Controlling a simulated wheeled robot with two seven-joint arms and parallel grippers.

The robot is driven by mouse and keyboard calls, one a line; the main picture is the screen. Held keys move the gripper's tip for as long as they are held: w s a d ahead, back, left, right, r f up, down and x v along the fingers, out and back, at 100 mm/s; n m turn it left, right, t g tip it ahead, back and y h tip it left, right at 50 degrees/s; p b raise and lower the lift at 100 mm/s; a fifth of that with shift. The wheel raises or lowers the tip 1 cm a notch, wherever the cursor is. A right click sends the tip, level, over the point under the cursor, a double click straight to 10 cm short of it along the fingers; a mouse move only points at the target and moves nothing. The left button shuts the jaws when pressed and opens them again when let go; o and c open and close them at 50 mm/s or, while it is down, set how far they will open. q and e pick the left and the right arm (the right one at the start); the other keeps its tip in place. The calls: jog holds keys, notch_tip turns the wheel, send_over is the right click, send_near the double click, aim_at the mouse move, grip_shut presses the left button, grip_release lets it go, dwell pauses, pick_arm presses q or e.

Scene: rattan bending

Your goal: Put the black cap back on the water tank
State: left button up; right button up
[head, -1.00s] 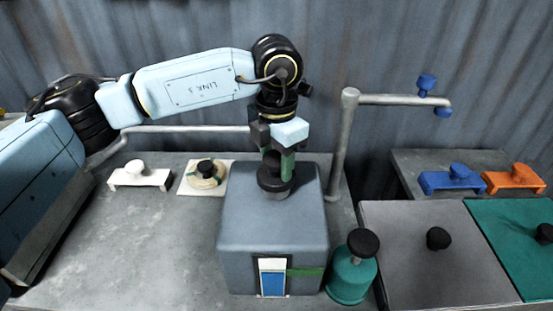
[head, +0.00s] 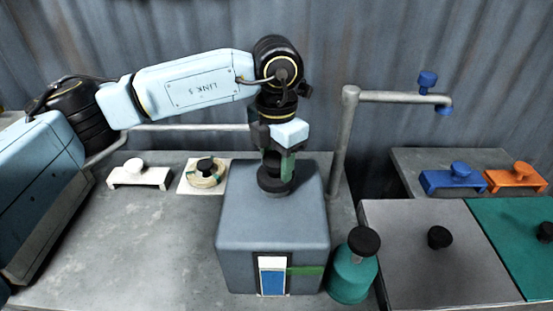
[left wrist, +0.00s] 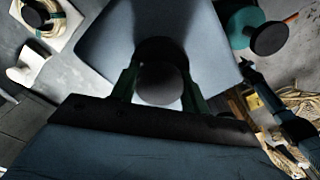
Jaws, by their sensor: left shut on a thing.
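The water tank (head: 272,225) is a grey-blue box with a blue-and-white gauge panel on its front. It stands on the grey table in the head view, and its top also shows in the left wrist view (left wrist: 105,40). The black cap (head: 272,182) is at the tank's top, upright, directly under my left gripper (head: 278,168). The gripper points straight down with its green fingers shut on the cap's knob, which shows between them in the left wrist view (left wrist: 160,82). I cannot tell whether the cap is fully seated.
A teal bottle with a black top (head: 352,275) stands close to the tank's right. A pipe post (head: 343,140) rises behind it. A white handle block (head: 140,175) and a coiled ring on a pad (head: 205,174) lie left. The table's front left is clear.

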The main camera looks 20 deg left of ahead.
pick_arm(q)
jog(key=shift+f, duration=0.3)
dwell(0.4)
jog(key=o, duration=1.1)
jog(key=shift+o, duration=0.6)
jog(key=o, duration=0.5)
jog(key=shift+r, duration=0.15)
jog(key=shift+r+p, duration=1.8)
jog(key=shift+r, duration=2.05)
jog(key=shift+c, duration=0.3)
